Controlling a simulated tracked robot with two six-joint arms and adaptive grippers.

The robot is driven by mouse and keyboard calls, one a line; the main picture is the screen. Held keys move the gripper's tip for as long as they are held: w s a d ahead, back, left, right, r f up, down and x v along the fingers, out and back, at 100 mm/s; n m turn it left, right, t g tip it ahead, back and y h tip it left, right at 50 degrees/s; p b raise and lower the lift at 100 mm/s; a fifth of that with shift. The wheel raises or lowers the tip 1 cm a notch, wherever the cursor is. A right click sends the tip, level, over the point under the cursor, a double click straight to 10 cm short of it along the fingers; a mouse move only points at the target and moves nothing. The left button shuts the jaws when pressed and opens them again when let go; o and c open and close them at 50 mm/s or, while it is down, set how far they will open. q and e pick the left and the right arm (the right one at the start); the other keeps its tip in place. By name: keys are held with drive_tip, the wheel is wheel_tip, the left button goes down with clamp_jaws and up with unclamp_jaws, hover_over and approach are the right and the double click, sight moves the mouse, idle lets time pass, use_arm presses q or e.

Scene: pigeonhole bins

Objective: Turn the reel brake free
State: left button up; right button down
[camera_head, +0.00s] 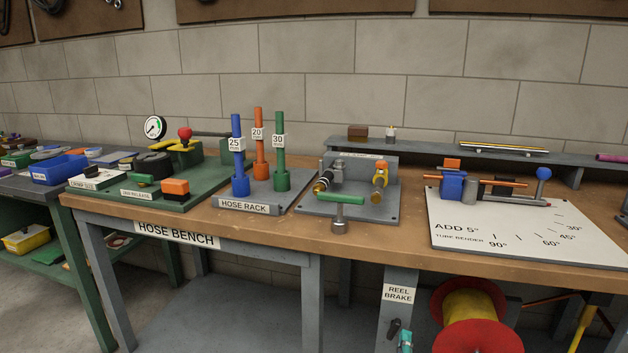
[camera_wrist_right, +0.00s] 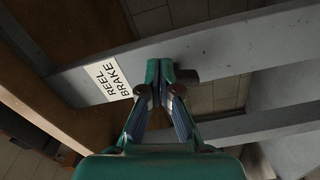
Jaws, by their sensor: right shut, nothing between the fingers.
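The reel brake is a small dark lever (camera_head: 393,329) on the grey bench leg, below the white REEL BRAKE label (camera_head: 398,294). In the right wrist view the dark lever (camera_wrist_right: 186,75) shows just right of the fingertips, partly hidden behind them. My right gripper (camera_head: 405,342) is at the bottom edge of the head view, just below and right of the lever. Its teal fingers (camera_wrist_right: 165,72) are closed together with nothing between them. I cannot tell whether they touch the lever. My left gripper is not in view.
A reel with red flanges and a yellow drum (camera_head: 472,308) sits under the bench, right of the leg. The wooden bench top (camera_head: 290,228) overhangs the leg. The label also shows in the wrist view (camera_wrist_right: 109,80). The space left of the leg looks open.

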drive_tip(key=s, duration=0.2)
drive_tip(key=s+a+n+b, duration=0.1)
drive_tip(key=s+n, duration=0.1)
drive_tip(key=s, duration=0.1)
drive_tip(key=shift+s+a+f+b, duration=0.1)
drive_tip(key=shift+s+a+b, duration=0.2)
drive_tip(key=shift+b, duration=0.1)
idle(0.7)
drive_tip(key=shift+s, duration=0.1)
